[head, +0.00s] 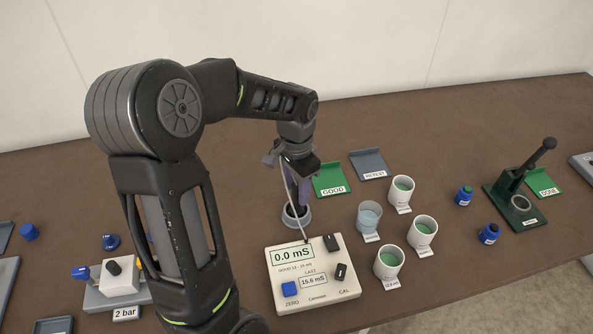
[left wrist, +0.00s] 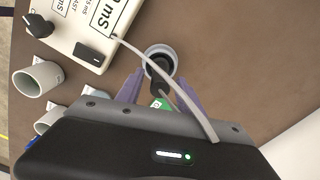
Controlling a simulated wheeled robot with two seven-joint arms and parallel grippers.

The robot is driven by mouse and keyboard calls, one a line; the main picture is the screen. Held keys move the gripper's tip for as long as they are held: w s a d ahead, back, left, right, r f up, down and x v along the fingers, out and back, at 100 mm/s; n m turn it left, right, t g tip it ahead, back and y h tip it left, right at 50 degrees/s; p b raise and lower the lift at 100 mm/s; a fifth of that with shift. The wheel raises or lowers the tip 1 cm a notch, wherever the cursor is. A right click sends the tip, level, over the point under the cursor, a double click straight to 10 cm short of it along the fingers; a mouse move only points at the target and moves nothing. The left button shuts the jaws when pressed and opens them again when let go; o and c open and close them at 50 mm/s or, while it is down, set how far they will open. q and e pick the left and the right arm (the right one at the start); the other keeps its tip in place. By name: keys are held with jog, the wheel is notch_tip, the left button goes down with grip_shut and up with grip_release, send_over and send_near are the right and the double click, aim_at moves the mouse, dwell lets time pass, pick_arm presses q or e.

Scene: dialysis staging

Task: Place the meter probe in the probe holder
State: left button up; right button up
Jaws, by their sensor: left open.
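The probe holder (head: 298,218) is a grey round cup behind the white meter (head: 312,270), which reads 0.0 mS. It also shows in the left wrist view (left wrist: 151,50). The dark meter probe (left wrist: 160,68) stands with its lower end inside the holder's ring, and its grey cable (left wrist: 165,75) loops back to the meter. My left gripper (head: 299,203) is directly above the holder. Its purple fingers are open, one on each side of the probe's upper part, apart from it as far as I can see. The probe's tip is hidden in the cup. My right gripper is out of view.
A green GOOD tray (head: 330,180) and a grey REJECT tray (head: 369,164) lie behind. A green lever press (head: 515,203) stands at the right. Open table lies behind the trays.

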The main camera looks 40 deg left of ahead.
pick_arm(q)
notch_tip(320, 180, up, 12)
jog(key=shift+b, duration=0.3)
